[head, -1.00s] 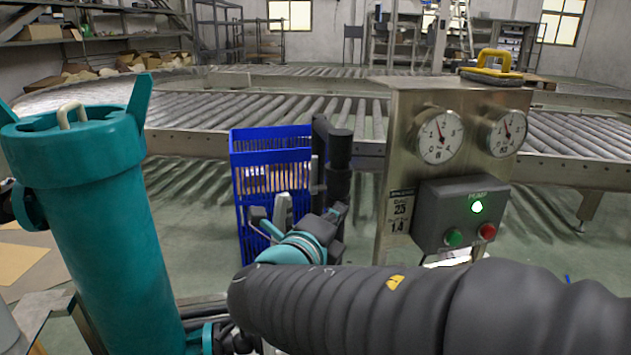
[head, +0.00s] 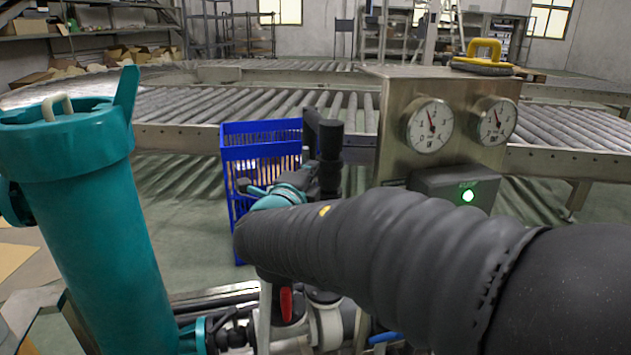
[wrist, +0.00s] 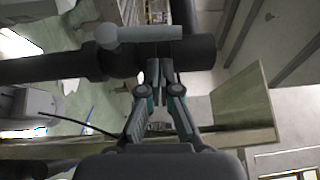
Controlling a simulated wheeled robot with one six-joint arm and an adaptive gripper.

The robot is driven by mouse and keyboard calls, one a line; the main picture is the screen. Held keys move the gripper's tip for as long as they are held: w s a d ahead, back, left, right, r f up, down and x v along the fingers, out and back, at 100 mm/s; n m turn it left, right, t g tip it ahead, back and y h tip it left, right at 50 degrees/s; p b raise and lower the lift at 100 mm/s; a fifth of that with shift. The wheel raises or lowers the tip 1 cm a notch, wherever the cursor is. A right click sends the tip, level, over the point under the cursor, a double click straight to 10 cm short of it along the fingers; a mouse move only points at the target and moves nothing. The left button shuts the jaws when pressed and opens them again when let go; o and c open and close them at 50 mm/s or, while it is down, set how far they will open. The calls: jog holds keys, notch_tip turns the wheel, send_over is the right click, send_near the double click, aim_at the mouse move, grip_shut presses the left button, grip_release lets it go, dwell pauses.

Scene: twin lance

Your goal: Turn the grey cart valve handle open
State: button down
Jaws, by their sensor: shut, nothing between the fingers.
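The grey handle (wrist: 150,34) shows in the wrist view as a light grey bar with a rounded left end, lying across a dark pipe (wrist: 60,68). My gripper (wrist: 160,66) is shut and empty, its fingertips together at the dark pipe's near side, just below the handle in the picture. I cannot tell whether they touch. In the head view my gripper (head: 252,187) is small and partly covered by my own arm, in front of the blue crate and left of the upright black pipe (head: 330,165). I cannot make out the grey handle there.
A teal canister (head: 85,210) stands at the left. A metal gauge panel (head: 392,120) with a green-lit box (head: 445,185) stands at the right. A blue crate (head: 262,130) is behind my gripper. A red lever (head: 286,304) sits among white pipes below my arm.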

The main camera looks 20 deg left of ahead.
aim_at(307, 156)
jog(key=shift+w+a, duration=0.7)
jog(key=shift+w, duration=0.05)
jog(key=shift+r, duration=0.1)
jog(key=shift+w+a+r+p, duration=0.25)
jog(key=shift+w+p, duration=0.05)
jog(key=shift+p, duration=0.6)
jog(key=shift+w+a, duration=0.1)
jog(key=shift+a, duration=0.05)
